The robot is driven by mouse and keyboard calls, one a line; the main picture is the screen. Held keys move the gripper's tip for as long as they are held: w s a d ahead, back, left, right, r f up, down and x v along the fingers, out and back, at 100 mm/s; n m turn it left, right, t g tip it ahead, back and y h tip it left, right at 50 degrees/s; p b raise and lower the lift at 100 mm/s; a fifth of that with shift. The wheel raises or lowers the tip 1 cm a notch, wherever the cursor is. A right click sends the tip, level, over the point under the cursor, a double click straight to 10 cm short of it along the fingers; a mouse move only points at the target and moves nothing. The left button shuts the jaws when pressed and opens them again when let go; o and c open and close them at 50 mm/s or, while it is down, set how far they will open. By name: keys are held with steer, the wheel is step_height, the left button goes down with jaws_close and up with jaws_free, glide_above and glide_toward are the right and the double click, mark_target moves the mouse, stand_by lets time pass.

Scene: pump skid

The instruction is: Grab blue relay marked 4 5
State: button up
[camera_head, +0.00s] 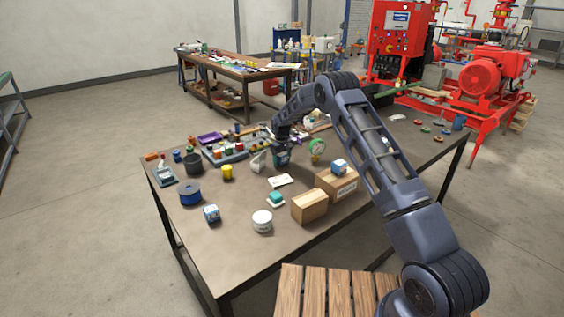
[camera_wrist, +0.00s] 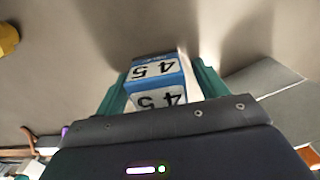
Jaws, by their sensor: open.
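The blue relay (camera_wrist: 157,68) has white labels marked 4 5, which appear upside down in the wrist view. It lies between the two teal fingers of my gripper (camera_wrist: 160,85), with one finger on each side. The jaws are open, and I cannot tell whether either finger touches the relay. In the head view my gripper (camera_head: 282,157) points down at the middle of the workbench, and the relay between its fingers cannot be made out there.
The workbench (camera_head: 240,255) also carries a blue-and-white block (camera_head: 211,213), another (camera_head: 339,166) on a cardboard box (camera_head: 340,185), a second box (camera_head: 309,206), a white tub (camera_head: 262,221) and a blue spool (camera_head: 190,194).

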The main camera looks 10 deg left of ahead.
steer(key=c, duration=1.1)
steer(key=shift+c, duration=0.2)
